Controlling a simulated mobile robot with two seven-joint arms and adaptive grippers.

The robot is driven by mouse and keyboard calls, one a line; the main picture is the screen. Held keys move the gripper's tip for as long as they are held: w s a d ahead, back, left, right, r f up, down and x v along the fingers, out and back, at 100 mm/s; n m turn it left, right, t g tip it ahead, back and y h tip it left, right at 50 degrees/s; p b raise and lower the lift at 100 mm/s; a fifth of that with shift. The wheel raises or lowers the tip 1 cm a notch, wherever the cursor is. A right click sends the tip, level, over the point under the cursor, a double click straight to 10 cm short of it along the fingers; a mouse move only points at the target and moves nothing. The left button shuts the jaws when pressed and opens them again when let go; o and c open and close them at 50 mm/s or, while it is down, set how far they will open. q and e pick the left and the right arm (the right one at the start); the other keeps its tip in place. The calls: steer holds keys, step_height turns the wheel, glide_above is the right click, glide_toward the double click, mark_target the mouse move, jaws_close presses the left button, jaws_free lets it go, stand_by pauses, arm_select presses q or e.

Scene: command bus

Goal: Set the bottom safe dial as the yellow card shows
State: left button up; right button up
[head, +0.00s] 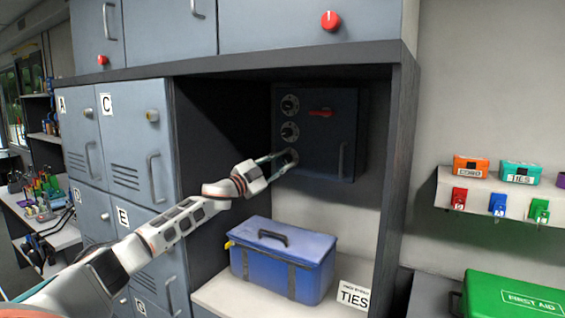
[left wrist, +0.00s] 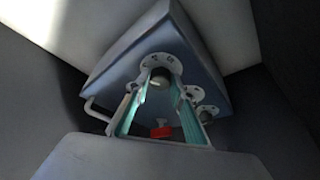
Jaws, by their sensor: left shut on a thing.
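The dark grey safe (head: 340,130) hangs in the open cabinet bay, with a red handle (head: 320,113) and a column of round dials on its left side. The top dial (head: 290,104) and middle dial (head: 289,132) are clear of my arm. My left gripper (head: 287,159) covers most of the bottom dial in the head view. In the left wrist view the bottom dial (left wrist: 158,61) shows beyond the fingertips, and my left gripper (left wrist: 161,82) is shut on its knob. The dial's exact setting is too small to read. I see no yellow card. My right gripper is out of view.
A blue toolbox (head: 283,262) stands on the shelf below the safe, beside a "TIES" sign (head: 353,297). The bay's side walls flank my arm. Grey lockers (head: 135,130) stand left; a green first aid case (head: 515,296) lies right.

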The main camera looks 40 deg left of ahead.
arm_select(q)
steer(key=o, duration=1.1)
steer(key=shift+s+a+f, duration=0.1)
steer(key=shift+s+f, duration=0.15)
steer(key=shift+s, duration=0.3)
steer(key=v, duration=1)
steer(key=shift+s, duration=0.45)
